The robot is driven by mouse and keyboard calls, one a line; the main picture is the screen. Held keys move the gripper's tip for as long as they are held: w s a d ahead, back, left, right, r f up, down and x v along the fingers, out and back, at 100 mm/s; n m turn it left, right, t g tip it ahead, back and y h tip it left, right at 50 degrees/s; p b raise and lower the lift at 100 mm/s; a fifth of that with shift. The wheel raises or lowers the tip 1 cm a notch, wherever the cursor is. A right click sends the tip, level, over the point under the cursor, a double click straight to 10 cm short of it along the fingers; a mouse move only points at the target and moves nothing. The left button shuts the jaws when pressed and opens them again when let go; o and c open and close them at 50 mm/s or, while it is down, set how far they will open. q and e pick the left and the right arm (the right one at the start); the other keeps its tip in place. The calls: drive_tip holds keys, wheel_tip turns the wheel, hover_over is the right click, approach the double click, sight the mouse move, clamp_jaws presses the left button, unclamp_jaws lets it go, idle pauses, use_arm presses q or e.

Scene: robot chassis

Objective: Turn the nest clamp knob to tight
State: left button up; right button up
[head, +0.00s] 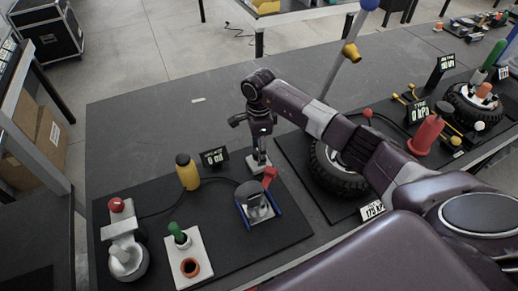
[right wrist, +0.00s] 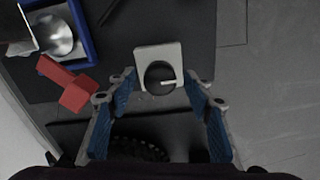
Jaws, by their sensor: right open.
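The nest clamp knob (right wrist: 158,73) is a dark round piece on a pale square plate (right wrist: 176,52), with a short whitish pointer mark aimed right in the right wrist view. In the head view the pale plate (head: 262,167) sits at the back edge of the dark station mat. My right gripper (head: 260,150) points down just above it. In the right wrist view my right gripper (right wrist: 162,84) is open, its blue-padded fingers either side of the knob. I cannot tell whether they touch it. My left gripper is not in view.
A red lever (head: 269,177) and a blue-framed nest (head: 258,207) stand close to the plate. A yellow bottle (head: 187,172), a small display (head: 214,157) and a red-topped device (head: 117,205) are to the left. A tyre (head: 335,172) lies to the right, under my arm.

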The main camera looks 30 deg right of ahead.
drive_tip(key=c, duration=1.1)
drive_tip(key=shift+c, duration=0.2)
